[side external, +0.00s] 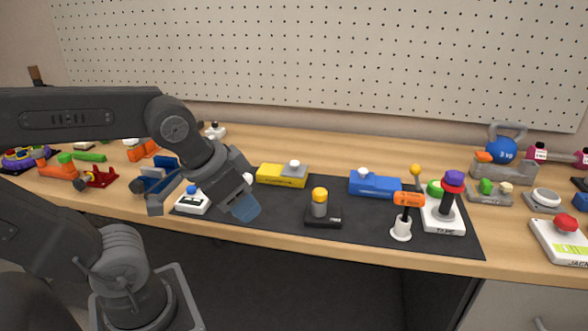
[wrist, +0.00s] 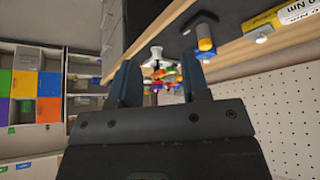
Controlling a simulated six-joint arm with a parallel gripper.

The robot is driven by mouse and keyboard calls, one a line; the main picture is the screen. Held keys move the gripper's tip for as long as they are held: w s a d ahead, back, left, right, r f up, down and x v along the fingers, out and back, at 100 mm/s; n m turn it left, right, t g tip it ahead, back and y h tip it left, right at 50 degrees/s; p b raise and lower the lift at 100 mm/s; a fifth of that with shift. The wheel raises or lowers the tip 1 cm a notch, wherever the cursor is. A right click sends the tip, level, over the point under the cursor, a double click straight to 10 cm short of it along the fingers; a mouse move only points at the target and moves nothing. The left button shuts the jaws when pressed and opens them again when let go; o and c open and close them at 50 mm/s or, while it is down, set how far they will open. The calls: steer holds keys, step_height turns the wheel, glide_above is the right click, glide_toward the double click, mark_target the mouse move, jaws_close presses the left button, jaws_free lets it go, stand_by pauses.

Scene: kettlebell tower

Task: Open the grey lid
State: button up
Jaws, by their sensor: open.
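No part is clearly a grey lid. A grey block (side external: 503,171) sits at the right back, in front of or under a blue kettlebell (side external: 503,151) with a grey handle; I cannot tell which. A smaller grey base (side external: 488,193) with green and pale knobs stands just in front of it. My gripper (side external: 243,206) is far to the left of both, above the front left of the black mat (side external: 275,213). In the wrist view my gripper (wrist: 160,88) has its two fingers apart, with nothing held between them.
A yellow-knobbed device (side external: 320,204), an orange-topped white stand (side external: 402,230) and a purple-topped joystick (side external: 452,190) stand between my gripper and the grey parts. A yellow block (side external: 282,175) and a blue block (side external: 376,185) lie behind. A pegboard (side external: 330,55) closes the back.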

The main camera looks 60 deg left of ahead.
stand_by(0.3)
steer(key=shift+o, duration=1.3)
steer(key=w+a+r+n+g, duration=0.1)
steer(key=w+a+r, duration=0.2)
steer(key=w+r, duration=0.2)
steer(key=w, duration=0.3)
steer(key=shift+a+y, duration=0.3)
steer(key=n+g, duration=0.4)
steer(key=g, duration=0.1)
glide_above(295, 161)
step_height(295, 161, down, 6)
steer(key=r, duration=0.1)
step_height(295, 161, down, 14)
steer(key=shift+s, duration=0.15)
